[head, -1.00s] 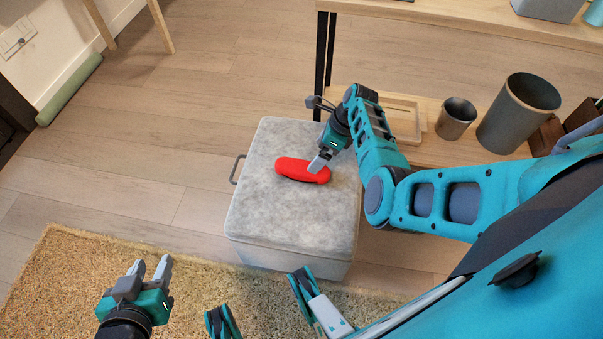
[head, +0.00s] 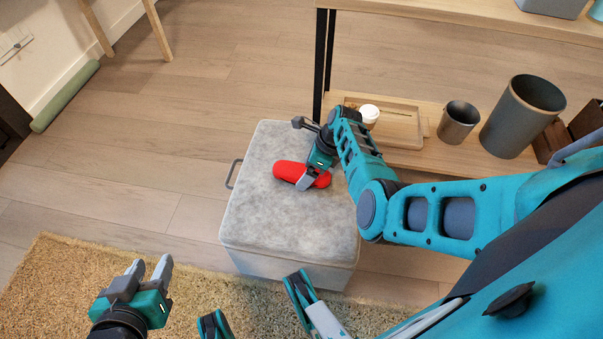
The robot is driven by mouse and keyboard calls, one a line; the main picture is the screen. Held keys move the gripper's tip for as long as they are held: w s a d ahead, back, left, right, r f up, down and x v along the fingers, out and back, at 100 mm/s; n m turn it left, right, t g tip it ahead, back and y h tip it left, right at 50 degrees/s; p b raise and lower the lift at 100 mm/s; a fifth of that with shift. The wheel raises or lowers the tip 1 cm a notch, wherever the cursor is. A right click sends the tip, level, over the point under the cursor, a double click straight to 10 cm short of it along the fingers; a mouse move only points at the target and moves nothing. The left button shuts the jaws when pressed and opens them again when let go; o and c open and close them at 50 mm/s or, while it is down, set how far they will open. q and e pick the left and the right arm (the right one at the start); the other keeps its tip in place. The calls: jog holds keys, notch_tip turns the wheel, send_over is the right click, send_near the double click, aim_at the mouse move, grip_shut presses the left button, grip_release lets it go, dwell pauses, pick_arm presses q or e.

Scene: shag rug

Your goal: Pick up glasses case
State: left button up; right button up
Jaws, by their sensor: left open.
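The red glasses case (head: 288,171) lies on the grey top of a storage ottoman (head: 270,225). My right gripper (head: 307,181) reaches down over the right part of the case, from the upper right. One finger crosses in front of the case and hides part of it. The other finger is hidden, so I cannot tell whether the jaws are closed on the case. My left gripper (head: 149,268) is open and empty at the lower left, above the rug and away from the case.
A wooden shelf unit (head: 450,150) stands behind the ottoman. It holds a tray (head: 395,128), a white-lidded cup (head: 369,113), a small cup (head: 459,121) and a grey bin (head: 520,115). A shag rug (head: 60,285) covers the lower left floor. Wood floor (head: 120,170) left of the ottoman is clear.

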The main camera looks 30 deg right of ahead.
jog(key=c, duration=1)
jog(key=shift+c, duration=0.2)
jog(key=shift+r, duration=0.15)
